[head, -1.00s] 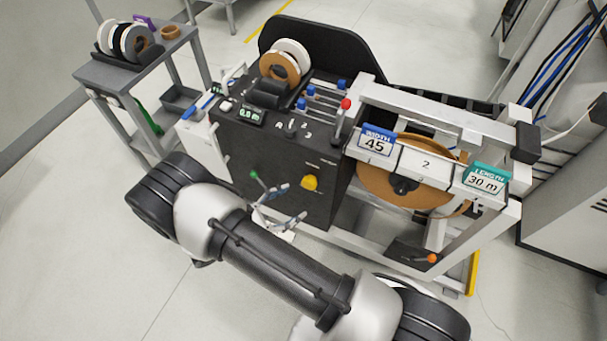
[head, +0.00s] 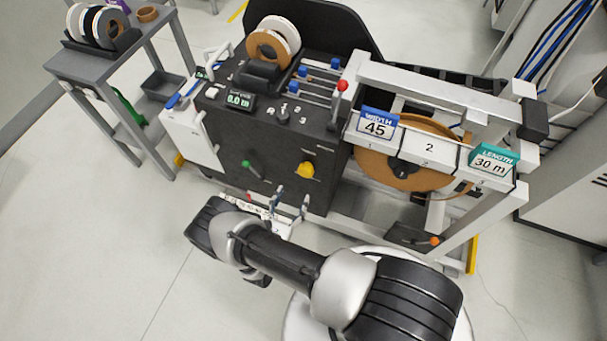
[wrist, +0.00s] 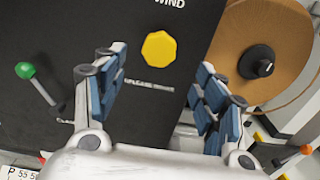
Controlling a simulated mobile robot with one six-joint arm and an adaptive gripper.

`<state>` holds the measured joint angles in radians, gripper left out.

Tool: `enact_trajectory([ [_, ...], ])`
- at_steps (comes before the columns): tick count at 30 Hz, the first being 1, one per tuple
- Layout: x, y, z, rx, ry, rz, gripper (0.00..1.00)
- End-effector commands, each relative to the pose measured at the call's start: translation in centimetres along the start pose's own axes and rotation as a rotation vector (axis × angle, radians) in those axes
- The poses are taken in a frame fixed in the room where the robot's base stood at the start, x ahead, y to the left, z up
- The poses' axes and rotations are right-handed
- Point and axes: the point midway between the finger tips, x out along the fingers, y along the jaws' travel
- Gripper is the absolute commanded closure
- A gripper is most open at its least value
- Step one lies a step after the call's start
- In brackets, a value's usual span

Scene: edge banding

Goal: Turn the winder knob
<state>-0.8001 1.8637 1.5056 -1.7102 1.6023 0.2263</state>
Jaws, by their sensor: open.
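The winder knob is a yellow, many-sided knob (head: 304,170) on the dark front panel of the machine, below printed lettering. In the wrist view the knob (wrist: 160,48) shows under the word "WIND", between and beyond my two fingertips. My gripper (head: 291,198) is open and empty, just below the knob in the head view, with its fingers pointing up toward the panel. In the wrist view my gripper's blue-padded fingers (wrist: 160,65) stand wide apart, with the knob clear of both. The knob is fully visible and nothing touches it.
A lever with a green ball (head: 246,163) sits left of the knob, and it also shows in the wrist view (wrist: 26,70). The large brown roll (head: 400,178) is to the right. An orange-tipped handle (head: 434,241) is low at right.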

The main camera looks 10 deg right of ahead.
Motion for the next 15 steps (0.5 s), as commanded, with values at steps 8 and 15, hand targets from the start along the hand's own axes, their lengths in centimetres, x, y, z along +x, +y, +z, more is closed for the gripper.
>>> enact_trajectory([
  [8,6.2,-0.2,-0.1,0.002,-0.001,-0.007,0.35],
  [15,9.4,-0.1,-0.1,0.001,-0.001,-0.003,0.35],
])
